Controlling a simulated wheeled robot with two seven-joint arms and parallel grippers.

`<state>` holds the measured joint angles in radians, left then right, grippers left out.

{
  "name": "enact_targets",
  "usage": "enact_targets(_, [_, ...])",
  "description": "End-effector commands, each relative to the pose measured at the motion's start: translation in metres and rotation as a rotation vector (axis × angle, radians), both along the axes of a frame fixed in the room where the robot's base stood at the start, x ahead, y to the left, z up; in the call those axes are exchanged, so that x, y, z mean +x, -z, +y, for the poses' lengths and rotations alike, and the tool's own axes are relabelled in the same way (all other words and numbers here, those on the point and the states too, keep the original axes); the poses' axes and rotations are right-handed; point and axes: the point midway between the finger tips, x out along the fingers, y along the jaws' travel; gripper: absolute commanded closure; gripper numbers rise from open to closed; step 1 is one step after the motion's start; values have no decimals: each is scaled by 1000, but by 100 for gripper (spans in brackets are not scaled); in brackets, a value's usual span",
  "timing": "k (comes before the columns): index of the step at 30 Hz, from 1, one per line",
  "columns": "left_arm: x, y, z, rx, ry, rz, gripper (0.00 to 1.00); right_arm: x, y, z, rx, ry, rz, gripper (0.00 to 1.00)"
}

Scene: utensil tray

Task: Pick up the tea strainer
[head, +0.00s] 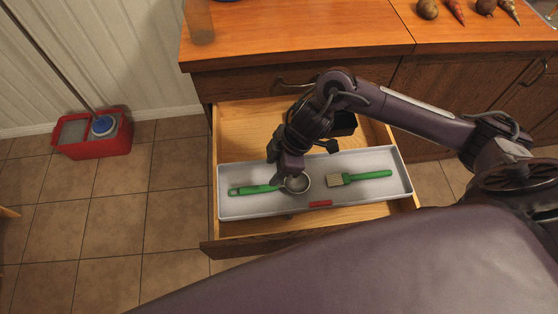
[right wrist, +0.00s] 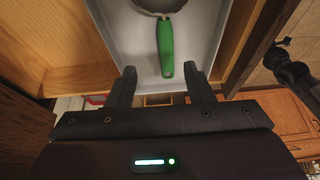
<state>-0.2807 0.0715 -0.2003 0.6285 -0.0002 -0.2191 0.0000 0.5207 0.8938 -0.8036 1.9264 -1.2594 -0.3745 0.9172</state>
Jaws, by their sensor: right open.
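The tea strainer has a round metal bowl (head: 297,183) and a green handle (head: 254,189). It lies in the left part of a long grey utensil tray (head: 396,167) inside an open drawer. My right gripper (head: 279,181) is over the strainer, near where handle and bowl meet in the head view. In the right wrist view the open fingers (right wrist: 164,88) stand to either side of the line of the green handle (right wrist: 165,50), with its end just beyond the fingertips. Nothing is held.
A green-handled brush (head: 360,177) lies to the right in the same tray. A red piece (head: 320,203) is at the tray's front edge. The wooden drawer (head: 240,120) has free room behind the tray. A red bucket (head: 95,145) stands on the floor.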

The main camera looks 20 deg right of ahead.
Motion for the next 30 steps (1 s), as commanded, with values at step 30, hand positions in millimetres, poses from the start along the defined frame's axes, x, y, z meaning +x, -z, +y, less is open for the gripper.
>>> enact_targets(30, [-11, 8, 7, 8, 1, 14, 65, -2, 72, 28, -7, -7, -1, 57])
